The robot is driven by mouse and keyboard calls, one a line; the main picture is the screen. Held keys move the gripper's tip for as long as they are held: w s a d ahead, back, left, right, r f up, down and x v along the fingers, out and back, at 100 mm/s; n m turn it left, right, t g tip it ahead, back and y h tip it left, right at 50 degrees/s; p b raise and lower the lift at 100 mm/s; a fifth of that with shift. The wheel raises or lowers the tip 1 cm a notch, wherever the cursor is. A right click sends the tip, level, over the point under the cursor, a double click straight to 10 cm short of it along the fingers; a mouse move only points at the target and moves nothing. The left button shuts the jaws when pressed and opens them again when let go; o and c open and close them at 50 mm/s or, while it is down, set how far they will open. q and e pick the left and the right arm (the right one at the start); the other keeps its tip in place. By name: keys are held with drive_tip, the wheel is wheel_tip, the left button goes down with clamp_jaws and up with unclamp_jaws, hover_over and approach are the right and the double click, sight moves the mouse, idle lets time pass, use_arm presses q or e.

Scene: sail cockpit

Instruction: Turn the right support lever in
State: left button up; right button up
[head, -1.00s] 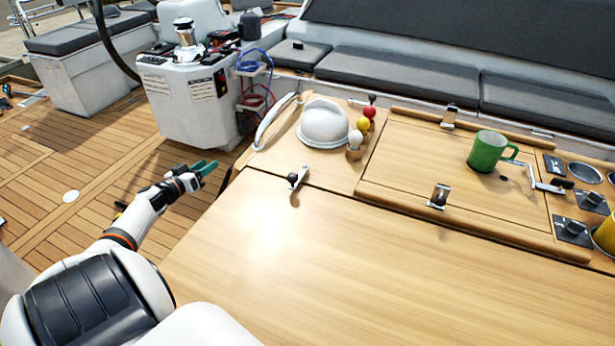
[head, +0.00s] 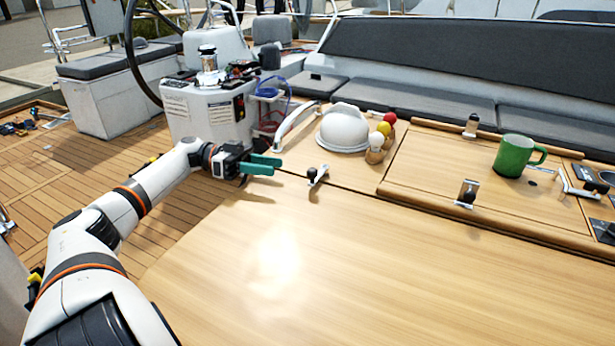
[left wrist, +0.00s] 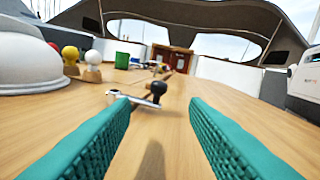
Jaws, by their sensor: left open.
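A small metal lever (head: 316,176) with a black knob lies on the wooden table top (head: 330,260), near the seam between its panels. I take it for the support lever. In the left wrist view the lever (left wrist: 142,98) shows straight ahead, between and beyond the fingertips, with its black knob standing up. My left gripper (head: 272,164), with teal fingers, is open and empty at the table's left edge. It is a short way left of the lever and not touching it. My right gripper is not in view.
A white domed object (head: 342,130) and several ball-topped wooden pegs (head: 383,138) stand behind the lever. A green mug (head: 515,156) stands on the hatch panel at right. Metal latches (head: 466,193) stick up from the panel. The near table top is clear.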

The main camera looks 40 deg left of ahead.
sight(312, 172)
use_arm(q)
drive_tip(key=p+x, duration=0.1)
drive_tip(key=x, duration=0.9)
drive_tip(key=shift+w+d, duration=0.15)
drive_tip(key=shift+d, duration=0.05)
clamp_jaws()
